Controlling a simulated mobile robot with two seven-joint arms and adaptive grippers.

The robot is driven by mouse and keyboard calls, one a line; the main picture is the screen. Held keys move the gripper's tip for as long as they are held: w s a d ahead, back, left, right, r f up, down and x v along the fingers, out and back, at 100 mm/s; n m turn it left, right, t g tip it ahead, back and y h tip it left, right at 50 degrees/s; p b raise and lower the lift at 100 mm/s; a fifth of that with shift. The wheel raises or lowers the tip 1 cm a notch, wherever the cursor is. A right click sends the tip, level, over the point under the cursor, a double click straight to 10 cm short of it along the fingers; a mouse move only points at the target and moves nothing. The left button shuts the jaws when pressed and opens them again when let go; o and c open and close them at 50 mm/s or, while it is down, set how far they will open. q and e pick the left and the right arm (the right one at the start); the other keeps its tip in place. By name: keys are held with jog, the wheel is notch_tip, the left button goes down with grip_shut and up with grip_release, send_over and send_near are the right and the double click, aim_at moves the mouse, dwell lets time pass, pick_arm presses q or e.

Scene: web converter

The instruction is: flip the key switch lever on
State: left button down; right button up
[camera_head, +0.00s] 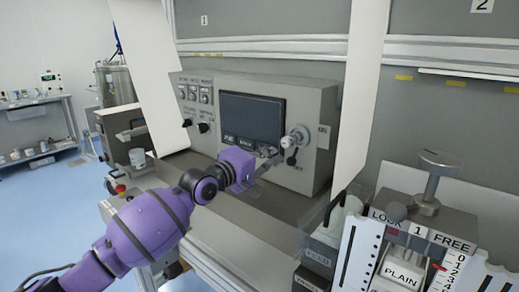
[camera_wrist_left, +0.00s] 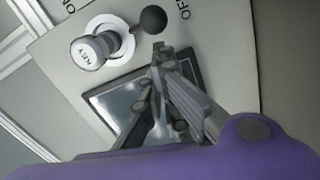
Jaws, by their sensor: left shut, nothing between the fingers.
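The key switch (camera_head: 299,133) is a pale round knob on the right of the grey control panel, beside the dark screen. In the left wrist view the key switch (camera_wrist_left: 90,50) has a lever ending in a black ball (camera_wrist_left: 153,19). The lever points toward the OFF label; the ON label is on the other side. My left gripper (camera_head: 270,160) is just left of and below the switch in the head view. In the left wrist view its closed fingertips (camera_wrist_left: 160,48) are empty and close to the black ball; I cannot tell whether they touch. My right gripper is not in view.
The control panel's dark screen (camera_head: 252,118) is behind my left gripper. Pale upright panels (camera_head: 362,95) stand on both sides of the control panel. A lock-and-dial unit (camera_head: 405,250) is at the lower right. The ledge before the panel is mostly clear.

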pick_arm(q)
jog(key=shift+d+f, duration=0.1)
jog(key=shift+d, duration=0.05)
jog(key=shift+s, duration=0.1)
dwell(0.3)
jog(key=shift+d+f+n, duration=0.1)
jog(key=shift+f+n, duration=0.05)
jog(key=shift+n, duration=0.25)
